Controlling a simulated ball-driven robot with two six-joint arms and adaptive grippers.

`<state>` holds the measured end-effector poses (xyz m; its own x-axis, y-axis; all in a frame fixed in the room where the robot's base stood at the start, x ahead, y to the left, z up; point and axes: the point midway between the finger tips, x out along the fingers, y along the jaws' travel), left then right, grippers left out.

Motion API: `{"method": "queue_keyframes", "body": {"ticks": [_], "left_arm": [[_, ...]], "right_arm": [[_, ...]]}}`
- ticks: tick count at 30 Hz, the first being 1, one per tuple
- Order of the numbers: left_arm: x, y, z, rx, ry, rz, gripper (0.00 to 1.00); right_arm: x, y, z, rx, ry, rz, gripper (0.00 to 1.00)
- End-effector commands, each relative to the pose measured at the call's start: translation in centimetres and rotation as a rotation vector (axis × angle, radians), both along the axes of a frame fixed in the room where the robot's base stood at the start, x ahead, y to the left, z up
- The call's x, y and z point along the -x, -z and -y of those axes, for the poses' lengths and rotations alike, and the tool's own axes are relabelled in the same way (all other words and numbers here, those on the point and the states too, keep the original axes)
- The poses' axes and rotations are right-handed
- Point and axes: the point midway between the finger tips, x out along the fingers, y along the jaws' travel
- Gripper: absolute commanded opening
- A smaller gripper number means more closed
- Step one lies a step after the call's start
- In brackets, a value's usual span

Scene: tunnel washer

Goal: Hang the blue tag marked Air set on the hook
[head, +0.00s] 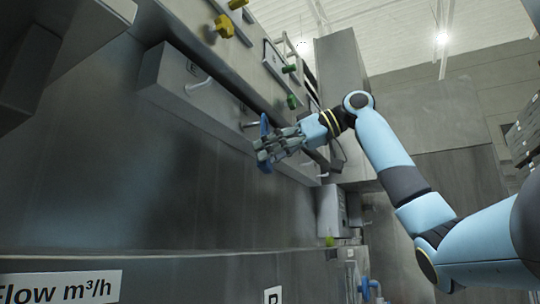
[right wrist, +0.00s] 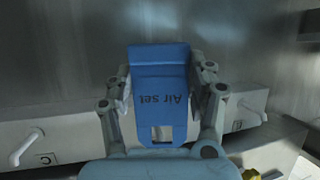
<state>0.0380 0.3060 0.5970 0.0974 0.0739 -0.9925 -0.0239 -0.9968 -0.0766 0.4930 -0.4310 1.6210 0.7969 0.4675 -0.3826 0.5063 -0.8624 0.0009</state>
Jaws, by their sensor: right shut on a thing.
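The blue tag (right wrist: 160,62) reads "Air set", upside down in the right wrist view, and has a slot near its lower edge there. My right gripper (head: 268,151) is shut on it; fingers grip both sides of the tag. In the head view the tag's blue edge (head: 264,126) stands above the fingers. Pale hooks stick out of the grey panel: one (head: 198,85) left of the gripper, one (head: 250,124) close beside the tag. In the right wrist view, one hook (right wrist: 26,147) is left of the tag and one (right wrist: 252,110) right, both apart from it. My left gripper is not in view.
The grey ledge panel (head: 165,82) runs along the machine wall. Yellow (head: 224,26) and green (head: 292,101) knobs protrude above it. A sign reading "Flow m³/h" (head: 60,288) is at the lower left.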

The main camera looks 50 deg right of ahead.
Motion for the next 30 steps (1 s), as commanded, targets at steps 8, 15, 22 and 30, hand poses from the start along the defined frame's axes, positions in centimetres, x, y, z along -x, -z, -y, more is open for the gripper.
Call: {"method": "queue_keyframes", "body": {"ticks": [8,15,22,30], "left_arm": [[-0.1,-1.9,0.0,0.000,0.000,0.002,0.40],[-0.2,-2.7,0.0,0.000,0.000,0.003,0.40],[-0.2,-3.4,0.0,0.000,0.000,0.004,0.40],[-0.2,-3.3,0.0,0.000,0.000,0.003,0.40]], "right_arm": [[0.0,-2.1,0.0,0.000,-0.001,0.000,0.31],[-1.3,-2.1,-0.4,-0.001,-0.001,-0.001,0.31],[-2.7,-1.8,-0.9,0.000,-0.002,-0.002,0.31],[-3.5,-0.7,-1.0,0.001,0.000,-0.001,0.31]]}}
